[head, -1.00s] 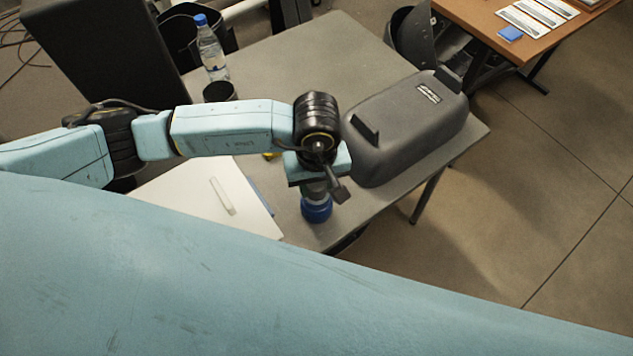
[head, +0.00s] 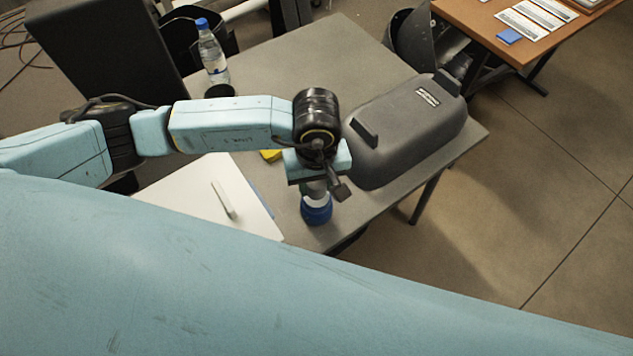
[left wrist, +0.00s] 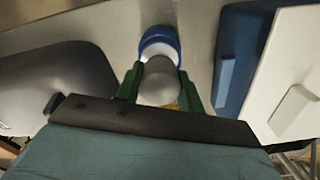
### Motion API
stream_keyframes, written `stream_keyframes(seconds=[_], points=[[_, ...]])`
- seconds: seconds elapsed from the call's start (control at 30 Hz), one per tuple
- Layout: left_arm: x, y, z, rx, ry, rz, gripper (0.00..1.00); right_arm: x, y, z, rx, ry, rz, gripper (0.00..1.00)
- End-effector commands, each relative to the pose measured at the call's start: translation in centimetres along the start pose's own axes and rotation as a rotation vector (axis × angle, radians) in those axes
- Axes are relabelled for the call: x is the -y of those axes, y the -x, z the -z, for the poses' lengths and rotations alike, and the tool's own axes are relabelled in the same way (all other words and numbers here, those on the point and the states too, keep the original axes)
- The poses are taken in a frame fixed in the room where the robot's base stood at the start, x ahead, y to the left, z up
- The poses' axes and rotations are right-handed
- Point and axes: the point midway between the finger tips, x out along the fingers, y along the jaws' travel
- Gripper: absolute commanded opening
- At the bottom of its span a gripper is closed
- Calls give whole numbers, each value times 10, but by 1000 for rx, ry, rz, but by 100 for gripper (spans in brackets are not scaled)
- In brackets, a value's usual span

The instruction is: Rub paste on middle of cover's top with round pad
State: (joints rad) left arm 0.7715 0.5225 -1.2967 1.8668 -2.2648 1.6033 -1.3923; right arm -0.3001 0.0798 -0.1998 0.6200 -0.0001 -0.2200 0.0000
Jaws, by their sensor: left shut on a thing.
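The dark grey cover (head: 405,130) lies on the grey table with black handles at both ends; its side also shows in the left wrist view (left wrist: 60,85). Its middle top looks plain, with no paste visible. My left gripper (left wrist: 160,95) is shut on a grey, rounded thing, probably the round pad (left wrist: 160,82). In the head view the gripper (head: 318,180) is left of the cover's near end, just above a blue round container (head: 316,213) with white inside. The container also shows in the left wrist view (left wrist: 160,42). I cannot tell whether pad and container touch. My right gripper is not in view.
A white board (head: 205,200) with a pale bar on it lies left of the container, over something blue. A yellow thing (head: 271,155) is partly hidden by my arm. A water bottle (head: 212,52) and a black cup (head: 219,91) stand behind my arm. The table's back middle is clear.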

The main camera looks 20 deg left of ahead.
Motion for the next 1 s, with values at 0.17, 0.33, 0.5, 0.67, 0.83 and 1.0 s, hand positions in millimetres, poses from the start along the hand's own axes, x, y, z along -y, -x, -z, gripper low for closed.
stream_keyframes(seconds=[0.17,0.33,0.5,0.67,0.83,1.0], points=[[0,18,0,-2,0,-1,20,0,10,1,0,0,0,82],[0,31,1,-2,1,0,20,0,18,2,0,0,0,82],[0,45,1,-2,0,-2,20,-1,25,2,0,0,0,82],[0,51,0,-1,0,-1,20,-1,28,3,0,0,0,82],[0,50,0,-1,0,-1,20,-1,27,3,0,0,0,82],[0,50,0,-1,0,-1,20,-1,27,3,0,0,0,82]])
